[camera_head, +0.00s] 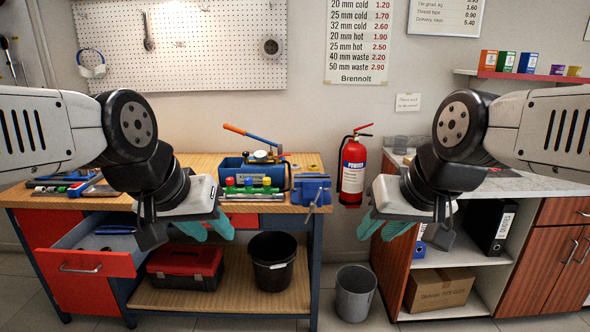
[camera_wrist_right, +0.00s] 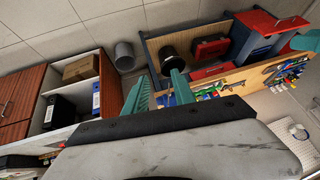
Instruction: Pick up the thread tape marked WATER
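I cannot make out a thread tape marked WATER in either view; any lettering on the small things on the workbench (camera_head: 190,165) is too small to read. My left gripper (camera_head: 206,229) has teal fingers, is open and empty, and hangs in front of the workbench's front edge. My right gripper (camera_head: 384,226) is open and empty, in front of the gap between the workbench and the right-hand counter. Its two teal fingers stand apart in the right wrist view (camera_wrist_right: 160,92), with nothing between them.
The workbench carries a blue toolbox (camera_head: 243,168), a blue vise (camera_head: 311,189) and hand tools. Its red drawer (camera_head: 85,263) is pulled out. A black bucket (camera_head: 272,262) and red toolbox (camera_head: 185,267) stand below. A grey bin (camera_head: 355,292) stands between bench and counter (camera_head: 530,185).

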